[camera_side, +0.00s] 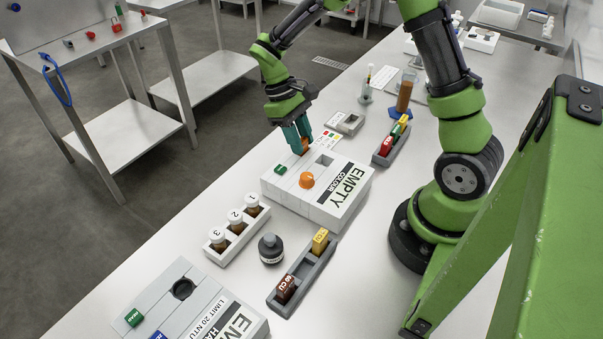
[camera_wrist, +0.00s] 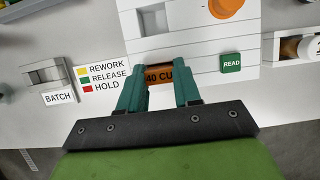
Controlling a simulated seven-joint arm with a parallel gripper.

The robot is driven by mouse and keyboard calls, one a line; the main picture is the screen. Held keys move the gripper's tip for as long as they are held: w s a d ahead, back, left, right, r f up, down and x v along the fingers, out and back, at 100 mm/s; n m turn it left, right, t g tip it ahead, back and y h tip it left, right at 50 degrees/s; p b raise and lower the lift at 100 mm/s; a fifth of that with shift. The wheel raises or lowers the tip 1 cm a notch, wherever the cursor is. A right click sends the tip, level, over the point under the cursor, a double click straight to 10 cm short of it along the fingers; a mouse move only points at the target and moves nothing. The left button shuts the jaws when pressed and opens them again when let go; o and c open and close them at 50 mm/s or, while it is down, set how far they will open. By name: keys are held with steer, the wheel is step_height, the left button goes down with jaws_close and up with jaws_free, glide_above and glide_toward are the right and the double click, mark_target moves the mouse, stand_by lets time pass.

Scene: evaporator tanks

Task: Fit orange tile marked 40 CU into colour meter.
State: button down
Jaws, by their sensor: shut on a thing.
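The orange tile marked 40 CU (camera_wrist: 159,75) is held between the teal fingers of my gripper (camera_wrist: 160,88), its lettering facing the wrist camera. In the side view my gripper (camera_side: 298,143) is at the far edge of the colour meter, with the orange tile (camera_side: 305,146) at its fingertips. The colour meter (camera_side: 342,204) is a pale box labelled EMPTY and COLOUR, with an orange knob (camera_side: 307,180) and a green READ button (camera_wrist: 231,62). Its square recess (camera_wrist: 153,20) looks empty and lies beyond the tile in the wrist view. The gap between tile and meter top is unclear.
A vial rack (camera_side: 237,226) and another meter (camera_side: 197,303) stand nearer. Beyond are the BATCH tray (camera_wrist: 55,82), a colour-key card (camera_wrist: 105,77) and another rack (camera_side: 391,147).

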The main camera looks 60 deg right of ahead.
steer(key=c, duration=0.8)
jaws_free()
steer(key=shift+f, duration=0.15)
steer(key=v, duration=1.2)
step_height(320, 180, up, 6)
steer(key=t, duration=0.4)
glide_above(297, 158)
steer(key=shift+s+a+r+m+t+y, duration=0.3)
steer(key=shift+s+a+m+t, duration=0.4)
steer(key=shift+s+t, duration=0.7)
steer(key=shift+s+a+r+m+t+y, duration=0.15)
steer(key=shift+s+a+m+t+y, duration=0.35)
steer(key=shift+s+t, duration=0.9)
steer(key=shift+s+a+r+m+t+y, duration=0.25)
steer(key=shift+s+a+m+t, duration=0.6)
steer(key=shift+s, duration=0.95)
steer(key=shift+d, duration=0.15)
